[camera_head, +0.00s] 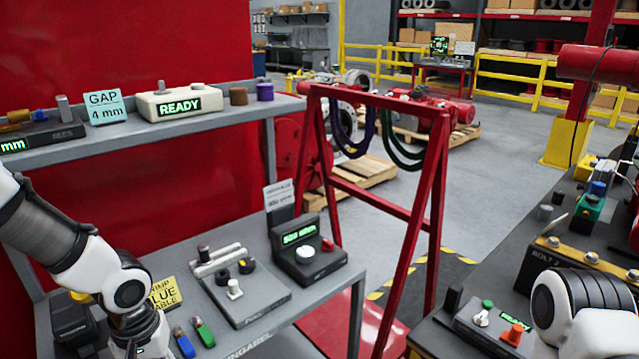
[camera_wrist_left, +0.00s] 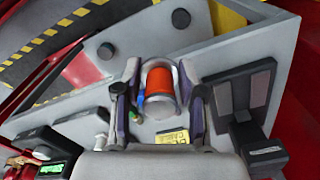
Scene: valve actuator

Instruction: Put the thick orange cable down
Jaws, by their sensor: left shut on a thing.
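The thick orange cable (camera_wrist_left: 160,80) shows in the left wrist view as a short orange cylinder with a pale rim. It sits between the two fingers of my left gripper (camera_wrist_left: 158,92), which is shut on it. Whether its lower end touches the grey bench (camera_wrist_left: 225,38) cannot be told. In the head view my left gripper (camera_head: 140,335) is at the bottom left, over the bench's left part; its fingers and the cable are hidden or cut off there. My right arm shows at the lower right, but its gripper is out of view.
A grey fixture (camera_head: 240,290) and a black display device (camera_head: 305,255) are farther right. A shelf (camera_head: 170,125) hangs above; a red frame (camera_head: 380,110) stands beyond.

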